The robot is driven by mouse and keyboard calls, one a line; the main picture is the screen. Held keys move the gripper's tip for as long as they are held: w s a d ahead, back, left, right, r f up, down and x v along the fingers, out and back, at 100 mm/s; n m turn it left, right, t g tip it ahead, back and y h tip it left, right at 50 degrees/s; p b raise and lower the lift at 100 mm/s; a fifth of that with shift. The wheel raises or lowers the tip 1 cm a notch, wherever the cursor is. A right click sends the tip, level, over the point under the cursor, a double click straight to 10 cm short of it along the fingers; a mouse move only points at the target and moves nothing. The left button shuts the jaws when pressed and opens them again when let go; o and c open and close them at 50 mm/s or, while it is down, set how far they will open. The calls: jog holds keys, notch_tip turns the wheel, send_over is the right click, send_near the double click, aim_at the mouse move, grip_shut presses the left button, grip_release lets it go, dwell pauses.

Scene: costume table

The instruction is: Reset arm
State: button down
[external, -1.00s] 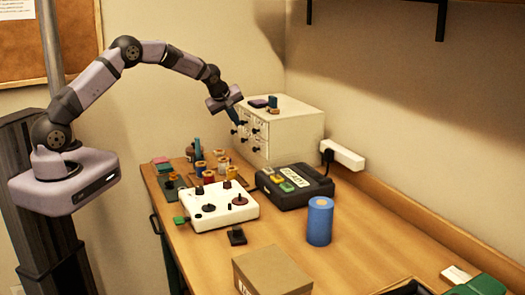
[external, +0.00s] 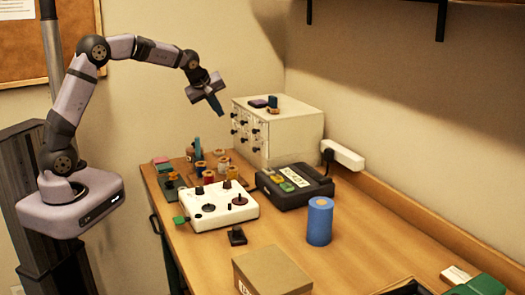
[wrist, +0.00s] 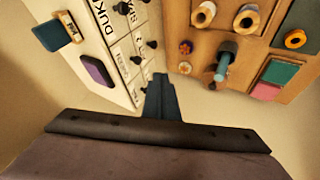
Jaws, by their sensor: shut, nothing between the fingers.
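My gripper (external: 216,104) is shut and empty in the external view. In the wrist view my shut fingers (wrist: 160,92) point into the space between the drawer cabinet (wrist: 115,78) and the tabletop (wrist: 205,50). The fingers touch nothing that I can see.
Several thread spools stand below my gripper, beside a white control box (external: 222,212). A black device (external: 292,188), a blue cylinder (external: 319,222) and a cardboard box (external: 270,275) stand further right and forward. The air around my arm is clear.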

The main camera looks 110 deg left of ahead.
jog(key=shift+b+v, duration=0.3)
jog(key=shift+v, duration=1)
jog(key=w+d+f+m+h, duration=0.2)
jog(key=w+d+f+m, duration=0.15)
jog(key=d, duration=0.65)
jog(key=w+d+f+m+t+h, duration=0.1)
jog(key=w+d+f+m, duration=0.3)
jog(key=d, duration=0.5)
jog(key=w+d+f+m+h, duration=0.25)
jog(key=w+d+m, duration=0.25)
jog(key=d, duration=0.5)
jog(key=s+d+f+m, duration=0.3)
jog(key=s+d+m, duration=0.1)
jog(key=d, duration=0.4)
jog(key=s+d+f+m+g+h, duration=0.1)
jog(key=s+d+f+m, duration=0.2)
jog(key=d, duration=0.5)
jog(key=s+d+f+m+g+h, duration=0.1)
jog(key=s+d+f+m, duration=0.2)
jog(key=s+d+m, duration=0.2)
jog(key=d, duration=0.3)
jog(key=shift+d+m, duration=0.2)
jog(key=shift+m, duration=0.15)
